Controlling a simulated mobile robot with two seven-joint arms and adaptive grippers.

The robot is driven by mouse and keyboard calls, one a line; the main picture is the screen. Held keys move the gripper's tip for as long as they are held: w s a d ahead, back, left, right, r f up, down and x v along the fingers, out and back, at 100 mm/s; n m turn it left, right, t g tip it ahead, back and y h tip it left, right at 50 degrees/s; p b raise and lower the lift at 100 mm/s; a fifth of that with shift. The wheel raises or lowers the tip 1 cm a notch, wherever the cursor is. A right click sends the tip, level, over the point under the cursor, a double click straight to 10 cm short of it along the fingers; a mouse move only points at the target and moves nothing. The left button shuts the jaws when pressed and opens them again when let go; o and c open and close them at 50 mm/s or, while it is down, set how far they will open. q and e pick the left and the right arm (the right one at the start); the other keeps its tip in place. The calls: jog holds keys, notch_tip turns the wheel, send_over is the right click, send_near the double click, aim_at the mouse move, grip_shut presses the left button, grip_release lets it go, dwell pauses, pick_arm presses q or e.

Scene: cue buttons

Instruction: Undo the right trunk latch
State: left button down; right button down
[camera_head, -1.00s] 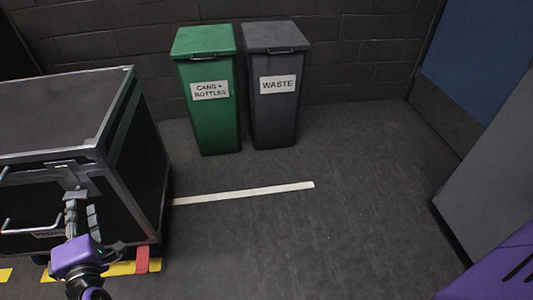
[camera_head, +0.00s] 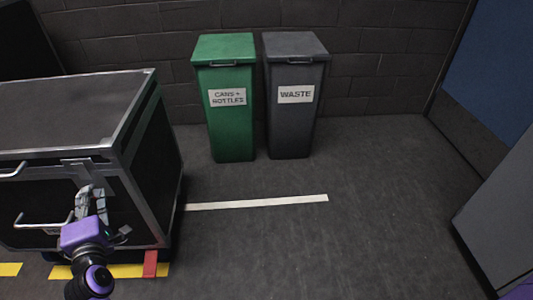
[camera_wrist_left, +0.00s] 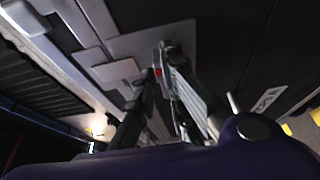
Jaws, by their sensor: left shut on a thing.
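The black trunk (camera_head: 60,105) with metal edges stands at the left in the head view. Its right latch (camera_head: 82,166) is a metal piece on the front face, just under the lid edge, partly hidden by my gripper. My left gripper (camera_head: 90,195) is at this latch, with its fingers pointing up at it. In the left wrist view the latch plate (camera_wrist_left: 135,48) lies just beyond the fingertips of my left gripper (camera_wrist_left: 165,75), which are closed on a small part of the latch. Whether the latch is undone I cannot tell. My right gripper is out of view.
A bent metal handle (camera_head: 40,222) sits on the trunk's front, left of my gripper. A green bin (camera_head: 228,125) and a grey bin (camera_head: 292,125) stand by the back wall. A grey panel (camera_head: 505,215) is at the right. The floor between is clear.

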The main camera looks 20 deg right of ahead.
pick_arm(q)
jog(key=shift+f, duration=0.3)
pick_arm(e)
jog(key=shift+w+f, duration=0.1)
pick_arm(q)
jog(key=m+t+h+b, duration=0.1)
jog(key=m+h, duration=0.1)
jog(key=m, duration=0.5)
jog(key=m+t+h+b, duration=0.1)
jog(key=m+h+b, duration=0.1)
jog(key=m, duration=0.5)
jog(key=a+m+t+h+b, duration=0.1)
jog(key=m+h, duration=0.3)
jog(key=m, duration=0.4)
jog(key=shift+w+f+b, duration=0.15)
jog(key=shift+f+b, duration=0.15)
jog(key=shift+b, duration=0.1)
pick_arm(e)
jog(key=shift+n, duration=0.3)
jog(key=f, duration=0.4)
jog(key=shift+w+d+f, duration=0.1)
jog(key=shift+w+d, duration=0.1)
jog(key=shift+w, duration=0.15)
pick_arm(q)
jog(key=shift+r+m+h, duration=0.15)
jog(key=shift+m+h, duration=0.15)
jog(key=shift+m, duration=0.1)
